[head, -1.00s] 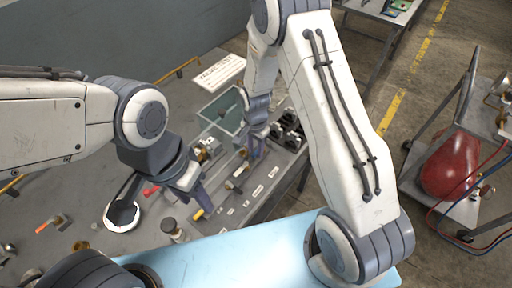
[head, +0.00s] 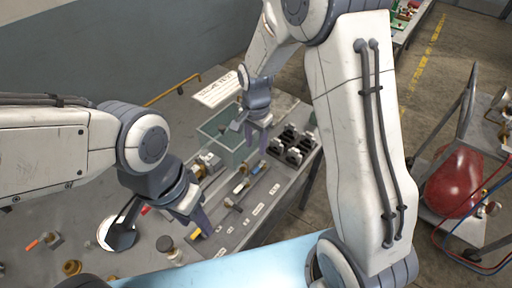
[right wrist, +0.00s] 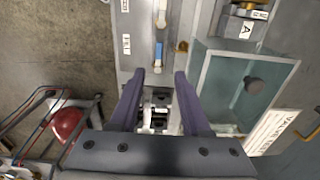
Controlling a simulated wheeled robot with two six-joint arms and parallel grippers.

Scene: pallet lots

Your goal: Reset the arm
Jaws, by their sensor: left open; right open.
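My left gripper (head: 193,222) hangs over the grey workbench (head: 130,272), open, with nothing seen between its fingers. My right gripper (head: 258,137) is above the far part of the bench, between a clear green-tinted bin and a black holder. It is open. In the right wrist view its two purple fingers (right wrist: 160,98) stand apart. Parts of the black holder (right wrist: 158,112) show behind the gap between them. I see nothing held.
The bin (head: 216,131) and the black holder (head: 293,146) with metal parts stand near the right gripper. A white sign (head: 219,90) is behind. Fittings and a round magnifier-like ring (head: 117,234) lie near the left gripper. A cart with a red tank (head: 453,182) stands right.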

